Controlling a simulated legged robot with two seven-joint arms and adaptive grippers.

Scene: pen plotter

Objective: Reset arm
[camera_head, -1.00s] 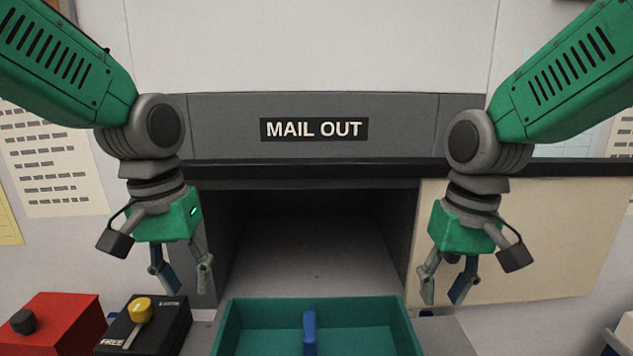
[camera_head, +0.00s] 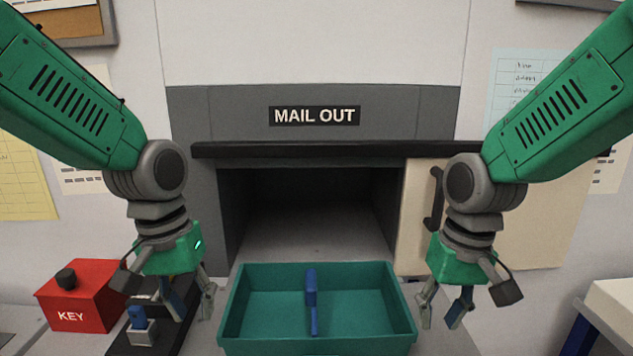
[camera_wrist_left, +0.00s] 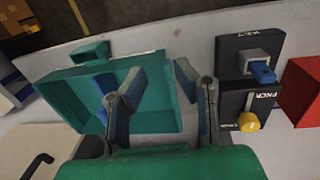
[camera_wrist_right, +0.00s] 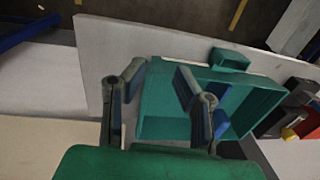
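My left gripper (camera_head: 187,302) hangs fingers-down at the left of the teal tray (camera_head: 232,325), above the black switch box. Its fingers are apart with nothing between them, as the left wrist view (camera_wrist_left: 160,85) also shows. My right gripper (camera_head: 443,312) hangs fingers-down beside the tray's right side. Its fingers are apart and empty, also in the right wrist view (camera_wrist_right: 157,85). Both arms are bent in a roughly mirrored pose.
The tray with a blue divider (camera_head: 311,300) sits before the open MAIL OUT slot (camera_head: 315,215). A red KEY box (camera_head: 85,305) and a black switch box with a blue key (camera_head: 137,320) stand at left. A cream door with a handle (camera_head: 435,200) stands right of the slot.

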